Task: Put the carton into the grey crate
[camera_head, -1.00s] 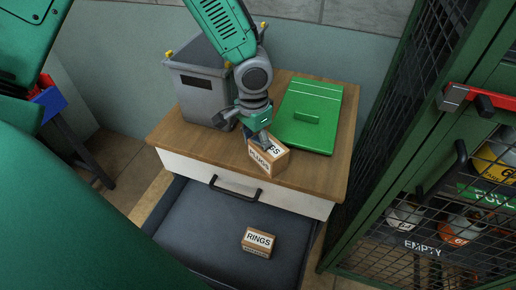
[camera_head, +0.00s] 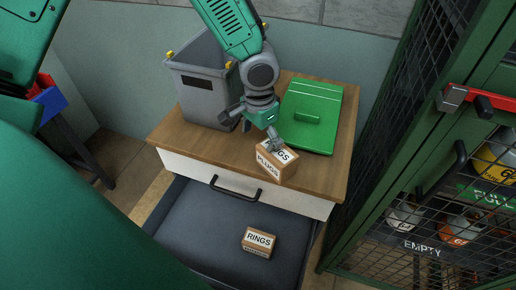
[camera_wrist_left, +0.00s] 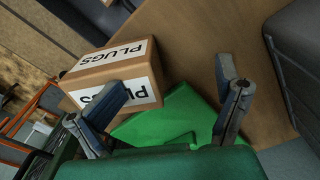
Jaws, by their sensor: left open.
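A small brown carton (camera_head: 276,166) with white PLUGS labels sits on the wooden cabinet top, near its front edge. The grey crate (camera_head: 202,97) stands at the back left of that top. My left gripper (camera_head: 273,144) is open, low over the carton's back edge in the head view. In the left wrist view the carton (camera_wrist_left: 118,72) is left of centre, and one finger of the left gripper (camera_wrist_left: 171,78) overlaps its labelled face. The other finger is clear of it on the right. Whether a finger touches it I cannot tell. My right gripper is not in view.
A green lid-like panel (camera_head: 311,114) lies right of the crate, close behind the carton. Below, an open drawer (camera_head: 195,222) holds another carton (camera_head: 259,241) labelled RINGS. A green mesh cage (camera_head: 425,190) with gas bottles stands at the right.

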